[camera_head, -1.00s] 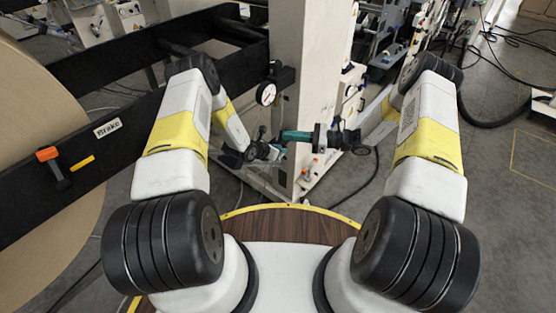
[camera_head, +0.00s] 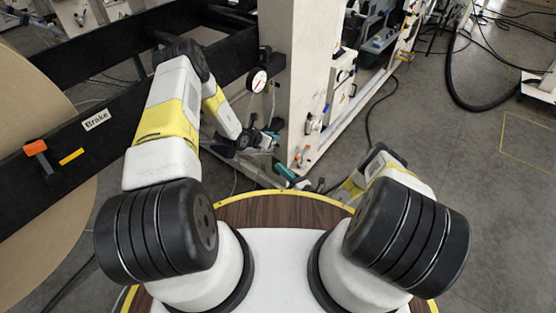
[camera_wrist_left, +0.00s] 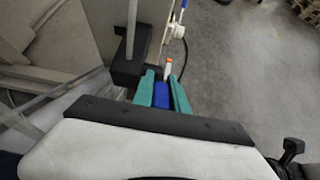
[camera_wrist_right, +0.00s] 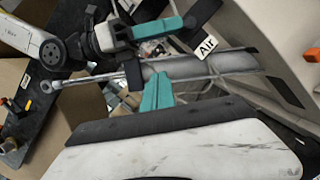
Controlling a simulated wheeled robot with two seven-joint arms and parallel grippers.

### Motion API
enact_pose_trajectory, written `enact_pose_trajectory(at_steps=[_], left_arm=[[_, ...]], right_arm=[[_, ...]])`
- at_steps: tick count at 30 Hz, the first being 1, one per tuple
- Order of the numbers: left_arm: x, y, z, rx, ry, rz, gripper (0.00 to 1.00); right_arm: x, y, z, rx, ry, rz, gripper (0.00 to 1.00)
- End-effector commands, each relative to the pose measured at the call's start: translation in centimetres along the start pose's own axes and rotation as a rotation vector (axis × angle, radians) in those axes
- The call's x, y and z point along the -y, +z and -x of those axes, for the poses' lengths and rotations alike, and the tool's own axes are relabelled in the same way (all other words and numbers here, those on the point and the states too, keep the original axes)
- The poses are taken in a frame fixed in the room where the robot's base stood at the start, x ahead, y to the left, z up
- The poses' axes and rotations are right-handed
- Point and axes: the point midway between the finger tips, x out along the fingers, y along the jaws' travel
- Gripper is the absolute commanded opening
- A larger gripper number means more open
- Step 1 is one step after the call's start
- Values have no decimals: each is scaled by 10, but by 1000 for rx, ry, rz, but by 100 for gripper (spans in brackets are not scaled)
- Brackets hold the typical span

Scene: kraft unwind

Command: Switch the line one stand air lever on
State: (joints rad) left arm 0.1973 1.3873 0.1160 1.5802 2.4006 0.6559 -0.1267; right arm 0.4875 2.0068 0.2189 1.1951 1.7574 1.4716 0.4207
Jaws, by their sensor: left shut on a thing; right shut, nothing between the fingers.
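A white "Air" label (camera_wrist_right: 206,46) shows in the right wrist view, next to a grey cylinder (camera_wrist_right: 190,68) with a thin metal rod. My left gripper (camera_head: 272,138) is by the base of the pale machine column in the head view. In the left wrist view its teal fingers (camera_wrist_left: 162,92) are shut on a blue piece (camera_wrist_left: 161,95), probably the lever's handle. My left gripper's teal finger also shows in the right wrist view (camera_wrist_right: 157,28). My right gripper (camera_head: 285,172) is lower, shut and empty; its teal fingers show in its wrist view (camera_wrist_right: 157,92). The lever's position cannot be made out.
The pale column (camera_head: 300,80) carries a round gauge (camera_head: 257,81). A black beam labelled "Brake" (camera_head: 96,120) and a big kraft roll (camera_head: 35,100) stand at left. A black block (camera_wrist_left: 130,68) is close beside my left fingers. Open floor lies at right.

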Motion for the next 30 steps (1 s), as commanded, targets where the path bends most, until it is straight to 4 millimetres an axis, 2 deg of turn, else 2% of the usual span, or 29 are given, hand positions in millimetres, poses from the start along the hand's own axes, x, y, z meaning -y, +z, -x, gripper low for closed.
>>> enact_pose_trajectory(at_steps=[9,13,15,19,30], left_arm=[[-1,4,-1,7,2,-1,0],[-1,4,-1,7,2,-1,0],[-1,4,-1,7,2,-1,0],[-1,4,-1,7,1,-1,0],[-1,4,-1,7,1,-1,0]], right_arm=[[-2,0,-67,-2,6,3,0],[-2,3,-91,-1,6,4,0],[-1,17,-92,-2,5,4,0],[-1,31,-95,-2,4,3,0],[-1,40,-96,-1,3,2,0]])
